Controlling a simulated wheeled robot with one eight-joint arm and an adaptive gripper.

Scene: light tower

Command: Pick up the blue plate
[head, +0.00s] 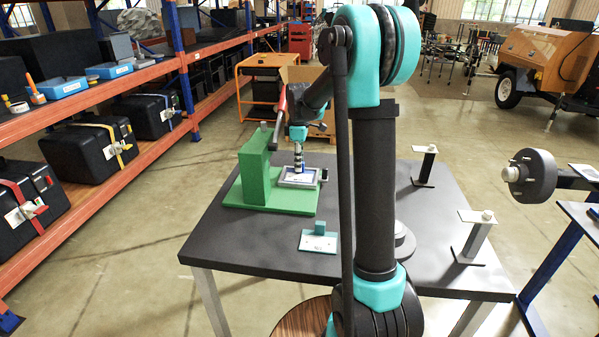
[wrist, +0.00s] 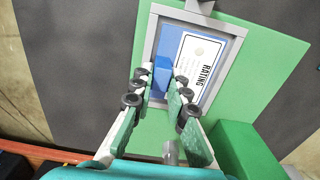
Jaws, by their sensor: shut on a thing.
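The blue plate (wrist: 162,72) has a raised blue block and a white label reading RATING. In the wrist view it lies within a grey rectangular frame (wrist: 152,38) on a green base (wrist: 258,62). My gripper (wrist: 164,80) is closed on the plate's block, with one finger on each side. The head view shows my gripper (head: 298,168) pointing down over the frame (head: 312,183) on the green fixture (head: 255,165). I cannot tell whether the plate is lifted off the frame's floor.
A green upright block stands left of the frame. A teal plate with a block (head: 318,240) lies on the dark table (head: 240,245) in front of the fixture. Two small posts (head: 426,165) (head: 476,237) stand on the right. Shelves with black cases (head: 90,150) line the left.

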